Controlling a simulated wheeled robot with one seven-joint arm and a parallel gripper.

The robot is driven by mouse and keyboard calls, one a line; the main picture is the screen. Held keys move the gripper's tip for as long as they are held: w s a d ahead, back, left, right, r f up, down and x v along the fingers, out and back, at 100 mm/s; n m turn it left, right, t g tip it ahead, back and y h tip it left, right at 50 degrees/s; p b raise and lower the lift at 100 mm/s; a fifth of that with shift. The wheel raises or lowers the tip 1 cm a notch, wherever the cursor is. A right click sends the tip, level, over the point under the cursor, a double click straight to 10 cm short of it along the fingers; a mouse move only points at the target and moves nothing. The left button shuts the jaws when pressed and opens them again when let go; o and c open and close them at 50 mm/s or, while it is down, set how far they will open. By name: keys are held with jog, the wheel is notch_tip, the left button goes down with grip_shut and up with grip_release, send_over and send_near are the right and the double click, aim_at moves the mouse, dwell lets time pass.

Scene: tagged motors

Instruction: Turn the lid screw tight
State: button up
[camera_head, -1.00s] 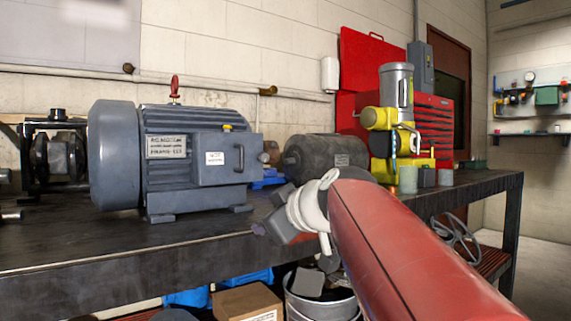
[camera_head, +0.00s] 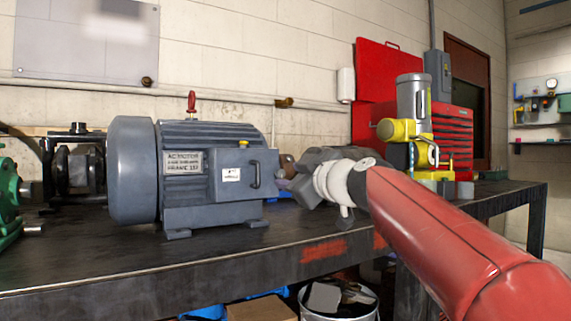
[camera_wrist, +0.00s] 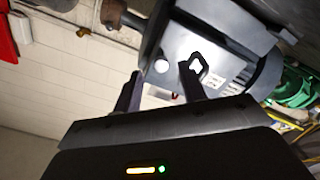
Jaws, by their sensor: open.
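The large blue-grey motor (camera_head: 130,170) stands on the bench, with a box on its right side. The box's front lid (camera_head: 240,172) has a dark handle and a white label. A small yellow knob (camera_head: 243,143) sits on top of the box; I cannot tell whether it is the lid screw. In the wrist view the box (camera_wrist: 205,45) is seen tilted, with the handle (camera_wrist: 198,68) and a pale round part (camera_wrist: 162,66). My gripper (camera_wrist: 160,83) is open and empty, its fingers pointing at the box. In the head view my gripper (camera_head: 298,188) is right of the box, apparently not touching it.
A yellow and grey machine (camera_head: 412,130) and a red tool cabinet (camera_head: 455,135) stand at the right of the bench (camera_head: 130,275). A green machine (camera_head: 10,200) and a dark one (camera_head: 78,165) stand at left. A bucket (camera_head: 340,300) is below. The front bench strip is clear.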

aim_at(282, 174)
jog(key=shift+r+p+x, duration=0.25)
jog(key=shift+p+x, duration=0.45)
jog(key=shift+x, duration=0.4)
jog(key=shift+w+a+f, duration=0.25)
jog(key=shift+w+a, duration=0.1)
jog(key=shift+w, duration=0.1)
grip_shut()
